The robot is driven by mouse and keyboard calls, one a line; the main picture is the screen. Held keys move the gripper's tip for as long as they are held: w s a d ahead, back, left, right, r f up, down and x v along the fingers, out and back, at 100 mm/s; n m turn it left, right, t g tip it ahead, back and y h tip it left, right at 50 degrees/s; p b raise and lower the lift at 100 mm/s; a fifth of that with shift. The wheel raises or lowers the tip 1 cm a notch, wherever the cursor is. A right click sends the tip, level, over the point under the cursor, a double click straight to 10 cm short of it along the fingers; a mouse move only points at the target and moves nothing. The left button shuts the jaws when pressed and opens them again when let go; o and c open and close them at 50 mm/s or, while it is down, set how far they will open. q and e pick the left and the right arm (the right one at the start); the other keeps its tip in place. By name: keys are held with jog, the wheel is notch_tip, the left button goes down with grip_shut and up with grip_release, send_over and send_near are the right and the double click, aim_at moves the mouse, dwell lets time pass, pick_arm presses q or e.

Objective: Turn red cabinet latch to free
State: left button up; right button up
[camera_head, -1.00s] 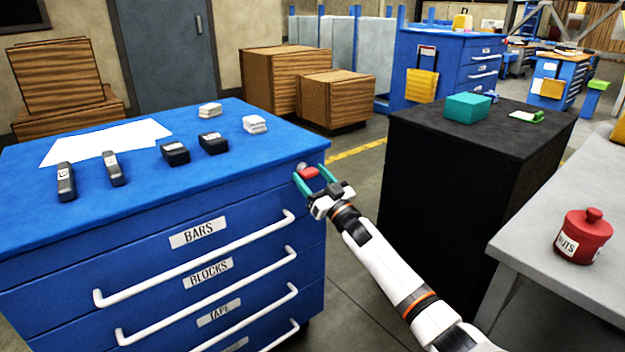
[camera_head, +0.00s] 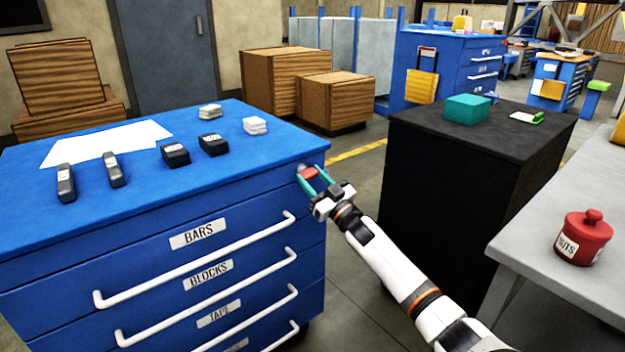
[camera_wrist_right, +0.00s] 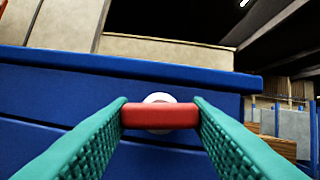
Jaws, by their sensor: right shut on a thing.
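The red latch (camera_head: 308,172) sits at the top right corner of the blue cabinet's (camera_head: 230,190) drawer front. My right gripper (camera_head: 312,178) is shut on it, with one green finger on each side. In the right wrist view the red latch (camera_wrist_right: 160,116) lies level between the two green fingertips (camera_wrist_right: 161,112), with a pale round mount behind it. My left gripper is not in view.
Black and white blocks and bars and a white sheet (camera_head: 105,142) lie on the cabinet top. A grey bench with a red jar (camera_head: 583,240) is at the far right.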

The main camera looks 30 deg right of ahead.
jog(key=n+y, duration=0.1)
jog(key=n, duration=0.2)
jog(key=n+g+y, duration=0.1)
jog(key=n, duration=0.2)
jog(key=shift+d+y, duration=0.15)
jog(key=shift+y, duration=0.25)
jog(key=n+g+y, duration=0.1)
jog(key=n, duration=0.2)
jog(key=n+g+y+p, duration=0.1)
jog(key=n, duration=0.2)
jog(key=shift+d+r, duration=0.1)
jog(key=shift+r, duration=0.05)
jog(key=n+g+p, duration=0.1)
jog(key=n, duration=0.2)
jog(key=n+g+p, duration=0.2)
jog(key=n, duration=0.2)
jog(key=shift+r+n, duration=0.1)
jog(key=shift+n, duration=0.2)
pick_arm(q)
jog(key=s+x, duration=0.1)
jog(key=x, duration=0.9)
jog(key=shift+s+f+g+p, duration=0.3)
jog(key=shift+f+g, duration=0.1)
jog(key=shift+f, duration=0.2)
pick_arm(e)
jog(key=shift+n, duration=0.4)
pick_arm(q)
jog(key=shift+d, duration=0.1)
pick_arm(e)
jog(key=o, duration=1)
